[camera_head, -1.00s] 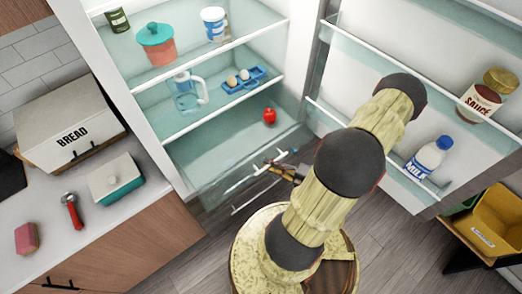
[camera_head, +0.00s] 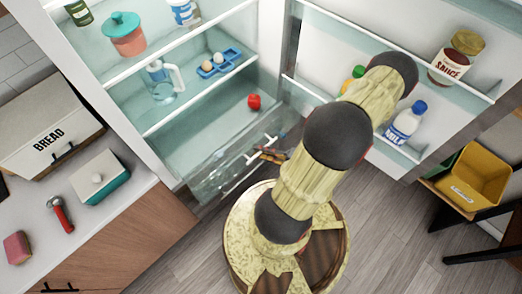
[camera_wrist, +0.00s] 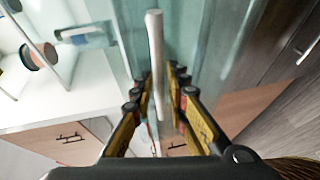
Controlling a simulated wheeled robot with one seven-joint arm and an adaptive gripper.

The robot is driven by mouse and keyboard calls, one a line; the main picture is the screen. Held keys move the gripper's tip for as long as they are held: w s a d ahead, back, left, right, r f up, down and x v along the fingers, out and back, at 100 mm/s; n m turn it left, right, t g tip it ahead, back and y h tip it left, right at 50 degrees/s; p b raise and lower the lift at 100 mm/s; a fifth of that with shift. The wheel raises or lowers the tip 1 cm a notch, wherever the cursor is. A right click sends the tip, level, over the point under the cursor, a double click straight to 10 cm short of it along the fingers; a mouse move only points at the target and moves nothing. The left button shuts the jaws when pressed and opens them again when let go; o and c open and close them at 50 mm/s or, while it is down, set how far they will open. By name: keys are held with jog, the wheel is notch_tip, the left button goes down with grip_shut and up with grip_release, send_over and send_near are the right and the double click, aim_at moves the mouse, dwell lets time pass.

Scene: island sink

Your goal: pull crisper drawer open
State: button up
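The crisper drawer (camera_head: 212,180) is a clear box at the bottom of the open fridge. It stands partly out of the fridge, low in the head view. Its white bar handle (camera_head: 250,160) runs along the front and shows large in the wrist view (camera_wrist: 155,40). My gripper (camera_head: 270,154) is at the handle, small and partly hidden by my arm in the head view.
The open fridge door (camera_head: 350,50) with sauce (camera_head: 453,62) and milk (camera_head: 404,124) stands right of my arm. A counter (camera_head: 125,215) with a bread box (camera_head: 50,128) is at left. A yellow bin (camera_head: 478,180) is at right. Wooden floor lies in front.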

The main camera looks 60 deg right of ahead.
jog(key=v, duration=1.2)
dwell(0.7)
